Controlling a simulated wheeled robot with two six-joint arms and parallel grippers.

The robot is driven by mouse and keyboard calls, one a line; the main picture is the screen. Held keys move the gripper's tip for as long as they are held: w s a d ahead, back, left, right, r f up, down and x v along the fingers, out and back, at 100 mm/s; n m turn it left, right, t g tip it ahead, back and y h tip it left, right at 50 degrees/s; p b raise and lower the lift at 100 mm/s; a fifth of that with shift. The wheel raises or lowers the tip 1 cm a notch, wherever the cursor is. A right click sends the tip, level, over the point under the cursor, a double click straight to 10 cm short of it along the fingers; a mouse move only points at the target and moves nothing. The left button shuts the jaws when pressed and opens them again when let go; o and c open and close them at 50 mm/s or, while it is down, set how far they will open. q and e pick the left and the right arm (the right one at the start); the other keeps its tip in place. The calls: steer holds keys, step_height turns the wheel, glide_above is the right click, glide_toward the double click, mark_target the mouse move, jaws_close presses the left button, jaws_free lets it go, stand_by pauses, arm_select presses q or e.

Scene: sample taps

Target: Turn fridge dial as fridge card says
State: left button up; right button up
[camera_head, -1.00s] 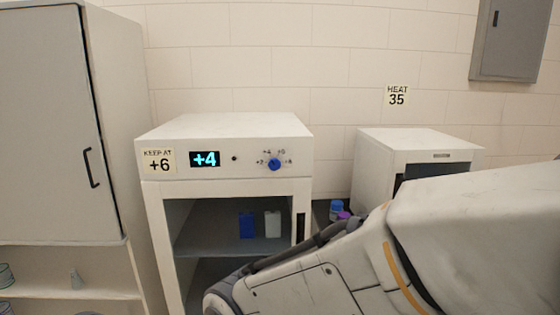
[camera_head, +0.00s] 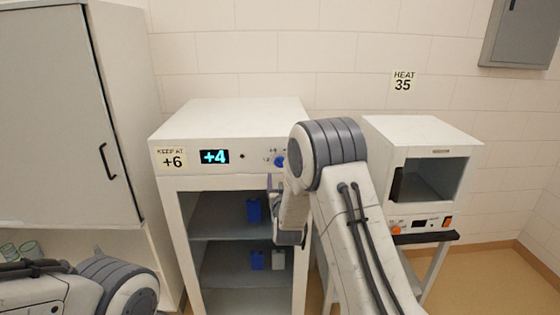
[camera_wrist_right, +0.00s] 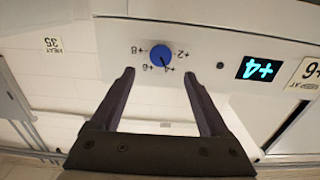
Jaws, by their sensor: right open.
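The fridge card (camera_head: 172,158) reads KEEP AT +6, at the left of the white fridge's front panel. The display (camera_head: 213,156) beside it shows +4. The blue fridge dial (camera_head: 280,161) is at the panel's right, partly behind my right arm. In the right wrist view the dial (camera_wrist_right: 160,55) appears upside down among marks +2, +4, +6 and +8, its pointer toward +4. My right gripper (camera_wrist_right: 158,72) is open and empty, its fingertips either side of the dial's line, seemingly short of it. My left arm shows at lower left; its gripper is out of view.
The fridge (camera_head: 232,112) has an open front with blue and white containers on its shelves. A white heater box (camera_head: 425,130) stands to the right, under a HEAT 35 card (camera_head: 403,82). A tall grey cabinet (camera_head: 60,120) stands at left.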

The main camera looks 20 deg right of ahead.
mark_target(280, 164)
steer(key=p+x, duration=0.4)
steer(key=x, duration=0.4)
steer(key=shift+x, duration=0.85)
jaws_close()
steer(key=shift+f, duration=0.1)
